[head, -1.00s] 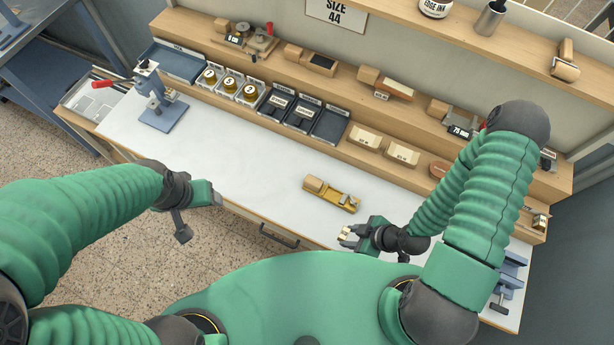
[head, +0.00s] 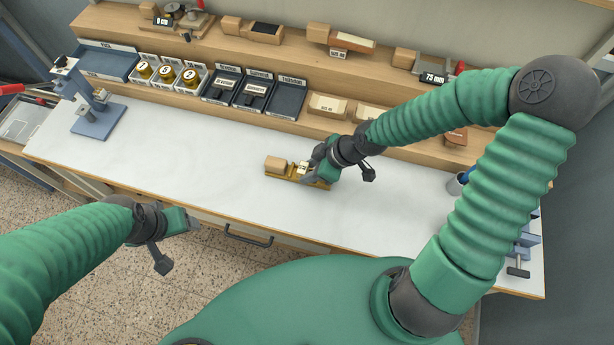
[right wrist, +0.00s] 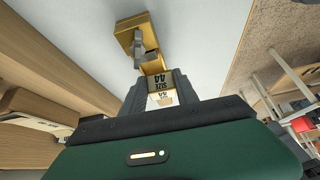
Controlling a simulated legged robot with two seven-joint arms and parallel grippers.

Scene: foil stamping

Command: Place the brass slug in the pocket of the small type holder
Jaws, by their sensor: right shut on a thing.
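The small type holder (head: 283,174) lies on the white bench top, a brass-coloured strip with a wooden block at its left end. It also shows in the right wrist view (right wrist: 154,66), with a grey clamp part on it. My right gripper (head: 309,172) is low over the right part of the holder, shut on the brass slug. In the right wrist view the slug (right wrist: 161,98), marked "SIZE 44", sits between the fingertips, in line with the holder's near end. I cannot tell if it touches the pocket; the gripper hides that part. My left gripper (head: 186,221) is off the front edge, its jaws unclear.
Behind the bench top is a wooden shelf (head: 350,132) with labelled black trays (head: 252,92), ink-like pots (head: 166,74) and small blocks. A blue-grey press (head: 92,112) stands at the left. The bench top left of the holder is clear.

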